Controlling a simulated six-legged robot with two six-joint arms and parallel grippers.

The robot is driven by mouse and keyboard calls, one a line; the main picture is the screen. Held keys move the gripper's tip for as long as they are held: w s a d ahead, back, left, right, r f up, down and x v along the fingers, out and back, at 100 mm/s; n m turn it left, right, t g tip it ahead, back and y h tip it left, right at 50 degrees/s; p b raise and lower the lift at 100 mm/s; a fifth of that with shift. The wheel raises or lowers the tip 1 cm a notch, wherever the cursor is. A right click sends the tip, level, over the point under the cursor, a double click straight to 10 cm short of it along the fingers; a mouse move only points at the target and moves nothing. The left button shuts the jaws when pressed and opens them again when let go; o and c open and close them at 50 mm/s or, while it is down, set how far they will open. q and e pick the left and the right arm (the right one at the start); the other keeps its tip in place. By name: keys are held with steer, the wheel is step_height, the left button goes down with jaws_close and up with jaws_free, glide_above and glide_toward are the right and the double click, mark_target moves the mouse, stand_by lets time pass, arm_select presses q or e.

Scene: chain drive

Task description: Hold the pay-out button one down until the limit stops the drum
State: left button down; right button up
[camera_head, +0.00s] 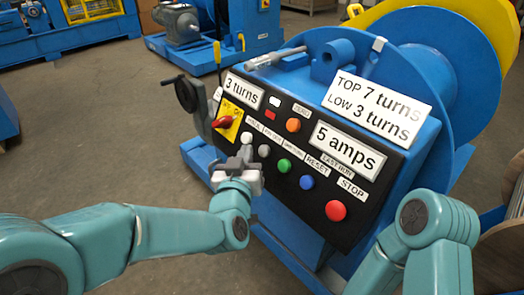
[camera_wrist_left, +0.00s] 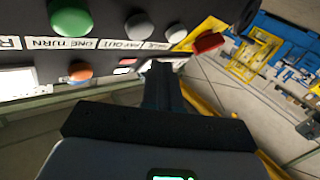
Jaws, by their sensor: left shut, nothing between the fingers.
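The pay-out button (camera_head: 264,151) is a grey round cap on the black sloping panel (camera_head: 300,200), between another pale button (camera_head: 246,137) and the green button (camera_head: 284,165). In the left wrist view the pay-out button (camera_wrist_left: 139,27) shows beside its upside-down label. My left gripper (camera_head: 243,158) is shut and empty, just in front of the two pale buttons. In the wrist view its fingers (camera_wrist_left: 161,70) reach toward the label strip; I cannot tell whether they touch anything. The blue drum (camera_head: 445,85) stands behind the panel. My right gripper is out of view.
Blue (camera_head: 307,182), red stop (camera_head: 335,210) and orange (camera_head: 293,125) buttons are close by. A red switch (camera_head: 228,121) sits on a yellow plate. Signs read 3 turns (camera_head: 243,90), 5 amps (camera_head: 347,149), and top 7, low 3 turns (camera_head: 377,108). Open floor lies left.

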arm_select(q)
steer(key=shift+s+a+r, duration=0.35)
steer(key=shift+s+a, duration=0.05)
steer(key=shift+a, duration=0.15)
steer(key=shift+s+a+r, duration=0.3)
steer(key=shift+s+a, duration=0.1)
steer(key=shift+a, duration=0.15)
steer(key=w+a+f+n+g+y, duration=0.1)
steer(key=a+f+g+y, duration=0.1)
steer(key=a+f, duration=0.5)
steer(key=w+a+f+n+g+y, duration=0.15)
steer(key=a+f, duration=0.25)
steer(key=f, duration=0.5)
steer(key=s+a+f+g+h, duration=0.3)
steer(key=s+f+g, duration=0.6)
steer(key=s+f, duration=1.2)
steer(key=s+d+f+g, duration=0.2)
steer(key=s+f+g, duration=0.2)
steer(key=s, duration=0.5)
step_height(320, 180, up, 31)
steer(key=d+p, duration=0.1)
steer(key=p, duration=3)
steer(key=shift+s+f, duration=0.15)
steer(key=shift+f, duration=0.05)
